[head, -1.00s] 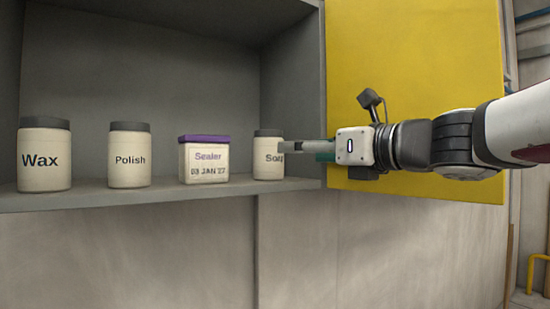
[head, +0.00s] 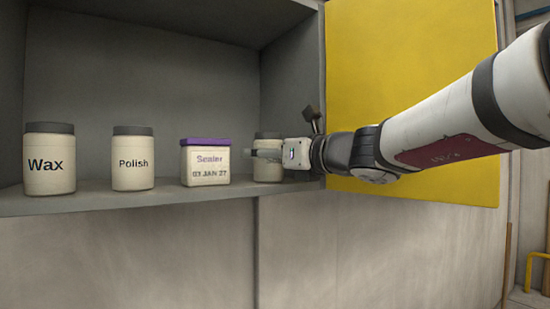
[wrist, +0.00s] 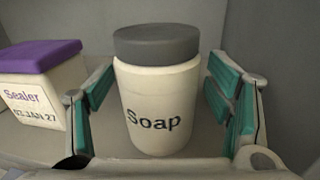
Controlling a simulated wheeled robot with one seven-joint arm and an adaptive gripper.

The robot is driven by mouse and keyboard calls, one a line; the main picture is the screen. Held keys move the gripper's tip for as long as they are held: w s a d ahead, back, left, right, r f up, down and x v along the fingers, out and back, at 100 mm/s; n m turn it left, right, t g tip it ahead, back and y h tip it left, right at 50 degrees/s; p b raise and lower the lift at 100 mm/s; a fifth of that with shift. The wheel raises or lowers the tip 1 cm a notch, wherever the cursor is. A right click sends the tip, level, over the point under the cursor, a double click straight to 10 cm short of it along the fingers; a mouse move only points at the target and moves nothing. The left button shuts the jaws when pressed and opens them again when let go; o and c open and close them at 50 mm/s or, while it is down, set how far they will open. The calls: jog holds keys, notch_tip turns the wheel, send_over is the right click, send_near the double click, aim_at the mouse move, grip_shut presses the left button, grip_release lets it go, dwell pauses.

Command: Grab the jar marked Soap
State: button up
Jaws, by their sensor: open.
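The Soap jar (wrist: 158,100) is cream with a grey lid and stands upright on the shelf. In the wrist view it lies between the two green-padded fingers of my gripper (wrist: 165,105), with a gap on each side. In the head view my gripper (head: 262,153) is in front of the Soap jar (head: 267,173) and hides its label and middle. My gripper is open and holds nothing.
The square Sealer box (head: 205,163) with a purple lid stands just left of the Soap jar, close to my left finger. The Polish jar (head: 133,160) and Wax jar (head: 49,162) stand further left on the grey shelf (head: 90,203). A yellow door panel (head: 410,80) is at right.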

jog(key=c, duration=1.5)
jog(key=shift+r, duration=0.1)
